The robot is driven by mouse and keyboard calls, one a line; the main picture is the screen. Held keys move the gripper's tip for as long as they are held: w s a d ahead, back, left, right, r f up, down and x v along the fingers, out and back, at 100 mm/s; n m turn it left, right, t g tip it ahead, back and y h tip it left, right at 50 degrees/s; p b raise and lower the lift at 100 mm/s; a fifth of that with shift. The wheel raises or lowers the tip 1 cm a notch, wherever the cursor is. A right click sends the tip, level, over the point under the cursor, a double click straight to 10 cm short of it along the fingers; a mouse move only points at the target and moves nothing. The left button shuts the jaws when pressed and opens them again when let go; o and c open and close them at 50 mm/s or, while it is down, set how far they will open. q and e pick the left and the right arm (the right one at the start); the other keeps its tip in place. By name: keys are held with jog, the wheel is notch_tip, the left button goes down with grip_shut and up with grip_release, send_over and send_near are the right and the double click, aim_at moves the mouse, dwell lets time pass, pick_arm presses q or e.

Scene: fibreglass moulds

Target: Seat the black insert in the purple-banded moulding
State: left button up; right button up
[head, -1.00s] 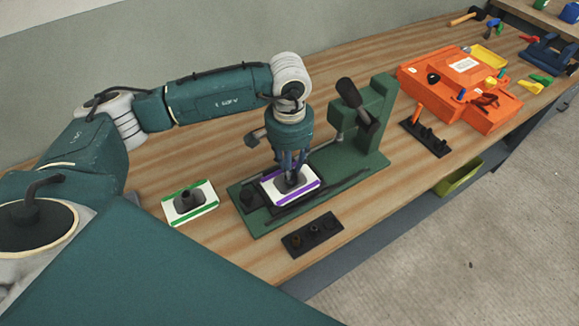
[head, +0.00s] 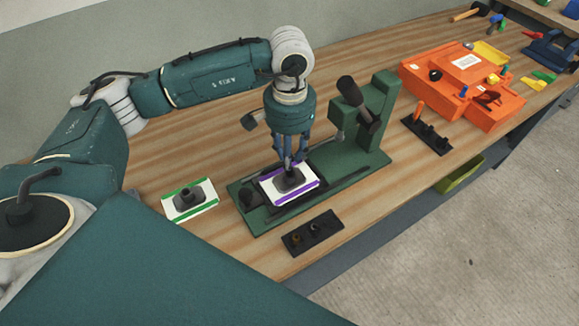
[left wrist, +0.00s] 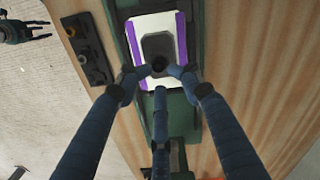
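The purple-banded moulding (head: 306,191) is a white plate with purple edge strips and a dark grey raised middle. It lies on the green press base (head: 259,222). The black insert (left wrist: 160,63) shows as a dark round shape at the moulding's middle; how deep it sits I cannot tell. My left gripper (head: 290,161) points down just above it. In the left wrist view its three blue fingers (left wrist: 160,76) are spread around the insert, with a gap at the lower finger. The fingers partly hide the insert in the head view.
A green-banded moulding (head: 208,202) lies to the left. A black holder (head: 322,234) with small pieces is near the front edge. The press column (head: 378,120) stands right of my gripper. An orange case (head: 440,90) and a second black holder (head: 433,139) are farther right.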

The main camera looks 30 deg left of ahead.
pick_arm(q)
notch_tip(320, 180, up, 8)
jog(key=b, duration=0.2)
jog(key=shift+w, duration=0.1)
dwell(0.4)
